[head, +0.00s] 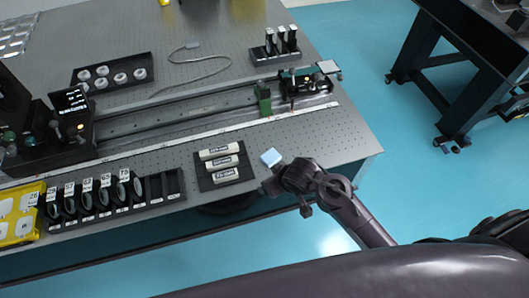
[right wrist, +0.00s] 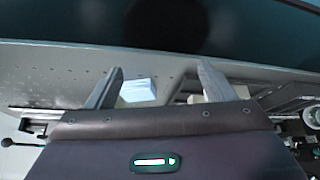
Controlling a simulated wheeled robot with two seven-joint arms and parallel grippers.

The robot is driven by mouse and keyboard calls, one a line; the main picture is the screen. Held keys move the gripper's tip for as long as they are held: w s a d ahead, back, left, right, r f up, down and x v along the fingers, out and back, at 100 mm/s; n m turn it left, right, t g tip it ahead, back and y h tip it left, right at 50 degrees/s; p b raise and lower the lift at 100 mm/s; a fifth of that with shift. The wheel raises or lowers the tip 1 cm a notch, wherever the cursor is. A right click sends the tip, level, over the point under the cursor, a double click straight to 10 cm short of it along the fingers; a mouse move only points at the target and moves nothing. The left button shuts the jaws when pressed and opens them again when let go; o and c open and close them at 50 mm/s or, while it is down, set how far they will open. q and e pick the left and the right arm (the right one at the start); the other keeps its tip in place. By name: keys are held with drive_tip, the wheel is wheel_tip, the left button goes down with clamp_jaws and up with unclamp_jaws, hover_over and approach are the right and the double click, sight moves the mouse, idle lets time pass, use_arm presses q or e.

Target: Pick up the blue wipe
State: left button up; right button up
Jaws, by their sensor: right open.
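The blue wipe (head: 271,157) is a small pale blue square block on the perforated optical table (head: 330,150), near its front right edge. My right gripper (head: 272,178) is just in front of it, with the arm coming in from the lower right. In the right wrist view, the right gripper (right wrist: 159,72) is open with its fingers spread. The wipe (right wrist: 138,90) shows between the fingers, nearer the left one, and is partly hidden by the gripper body. Whether a finger touches it cannot be told. My left gripper is not in view.
A black tray with several white labelled rolls (head: 224,160) lies just left of the wipe. Farther left are a rack of round optics (head: 105,195) and a yellow case (head: 20,215). A long rail (head: 180,120) crosses behind. A second dark table (head: 480,50) stands right.

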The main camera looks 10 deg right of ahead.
sight(271, 156)
drive_tip(key=shift+n+y, duration=0.5)
drive_tip(key=shift+n, duration=0.2)
drive_tip(key=w+r, duration=0.1)
drive_tip(key=w+a+r+p, duration=0.1)
drive_tip(key=w, duration=0.1)
drive_tip(key=w+r, duration=0.2)
drive_tip(key=shift+w+a+p, duration=0.15)
drive_tip(key=shift+a+p, duration=0.15)
drive_tip(key=shift+g+h, duration=0.3)
drive_tip(key=shift+g, duration=0.3)
drive_tip(key=d, duration=0.1)
drive_tip(key=w+d, duration=0.1)
drive_tip(key=d, duration=0.2)
drive_tip(key=shift+w+r+p, duration=0.3)
drive_tip(key=shift+r, duration=0.05)
drive_tip(key=x, duration=0.7)
drive_tip(key=shift+w+d, duration=0.15)
drive_tip(key=shift+w, duration=0.05)
drive_tip(key=shift+r, duration=0.1)
drive_tip(key=shift+c, duration=0.2)
drive_tip(key=c, duration=1)
